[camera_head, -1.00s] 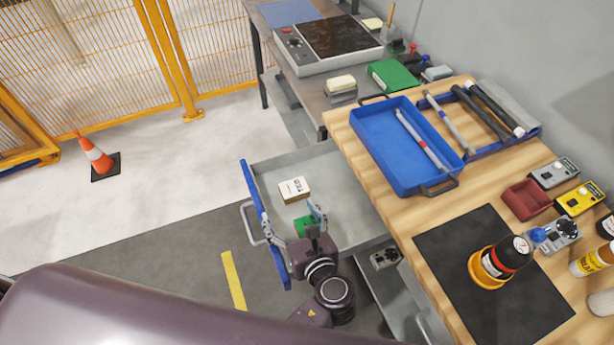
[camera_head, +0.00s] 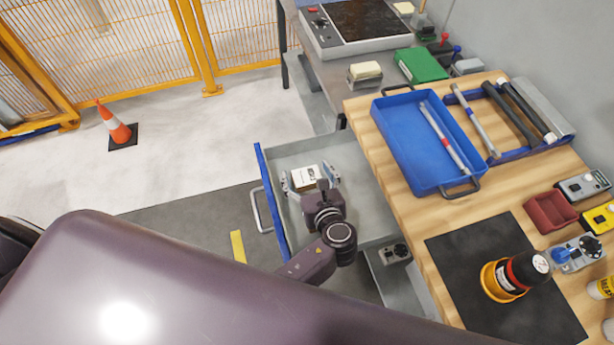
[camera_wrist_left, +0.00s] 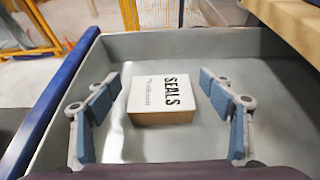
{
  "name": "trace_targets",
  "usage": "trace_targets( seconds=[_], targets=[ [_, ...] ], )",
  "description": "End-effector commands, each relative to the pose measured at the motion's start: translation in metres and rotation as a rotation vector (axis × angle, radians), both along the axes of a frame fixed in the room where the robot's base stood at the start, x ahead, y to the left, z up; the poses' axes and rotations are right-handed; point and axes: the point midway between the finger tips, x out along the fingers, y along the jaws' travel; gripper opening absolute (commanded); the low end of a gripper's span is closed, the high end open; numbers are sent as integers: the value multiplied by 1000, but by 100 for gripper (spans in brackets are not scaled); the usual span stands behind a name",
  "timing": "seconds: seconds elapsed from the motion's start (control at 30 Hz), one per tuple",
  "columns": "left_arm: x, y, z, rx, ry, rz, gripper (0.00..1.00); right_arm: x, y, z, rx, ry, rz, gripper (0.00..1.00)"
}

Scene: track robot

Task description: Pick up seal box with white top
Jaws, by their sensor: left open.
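The seal box (camera_head: 306,175) is small, with a white top and brown sides, and lies in the open grey drawer (camera_head: 365,210). In the left wrist view the box (camera_wrist_left: 165,90) shows black "SEALS" lettering on top and rests on the drawer floor. My left gripper (camera_head: 310,179) is open over the drawer, its blue-padded fingers on either side of the box. The wrist view shows the left gripper's fingers (camera_wrist_left: 162,108) apart, with clear gaps between each finger and the box. My right gripper is in neither current view.
The drawer's blue front (camera_head: 272,200) and grey walls surround the gripper. The wooden workbench (camera_head: 400,200) stands to the right, with a blue tray (camera_head: 410,160) and a black mat (camera_head: 540,310). An orange cone (camera_head: 114,125) stands on the floor at the left.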

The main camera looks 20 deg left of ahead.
Motion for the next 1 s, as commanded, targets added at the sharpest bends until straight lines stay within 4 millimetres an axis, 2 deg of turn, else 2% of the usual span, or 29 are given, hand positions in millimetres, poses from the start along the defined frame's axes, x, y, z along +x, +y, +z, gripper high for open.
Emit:
trace_targets(
  seconds=[0.27, 0.73, 1.0],
  targets=[
    [2, 2, -1, 0, 0, -1, 74, 4, 6, 0, 8, -6, -1, 16],
    [2, 1, -1, 0, 0, -1, 22, -2, 3, 0, 4, 3, -1, 16],
    [2, 1, 2, 0, 0, -1, 22, -3, -1, 0, -1, 4, 0, 16]
  ],
)
